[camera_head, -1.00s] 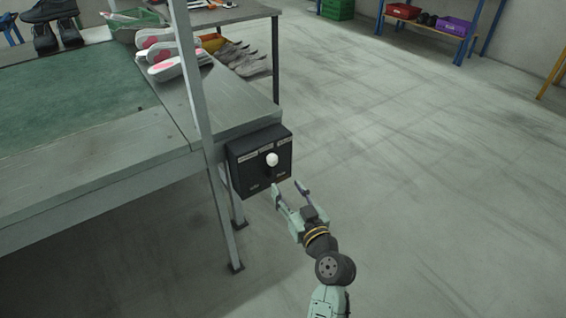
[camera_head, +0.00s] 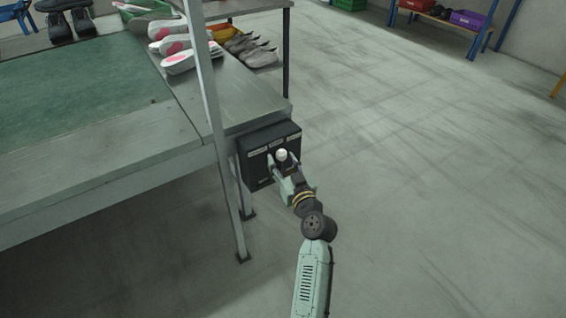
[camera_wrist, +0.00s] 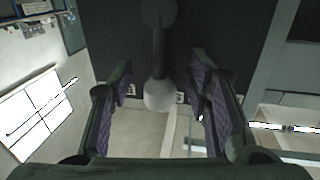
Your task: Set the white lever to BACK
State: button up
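The white lever knob (camera_head: 281,155) stands out from the front of a black control box (camera_head: 257,158) on the end of the workbench. In the wrist view the white knob (camera_wrist: 159,95) sits on a dark stem (camera_wrist: 158,45) in front of the dark panel. My gripper (camera_head: 282,168) is at the box, with its fingers around the lever. In the wrist view my gripper (camera_wrist: 160,90) is open, one purple-padded finger on each side of the knob, with a gap on both sides. The box's labels are too small to read.
The workbench (camera_head: 100,150) with a green mat (camera_head: 70,95) lies left of the box, with a grey upright post (camera_head: 205,100) close by. Pink-marked soles (camera_head: 175,45) lie on the bench. The floor (camera_head: 430,180) to the right is clear.

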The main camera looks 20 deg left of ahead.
grip_shut()
dwell(0.3)
dwell(0.4)
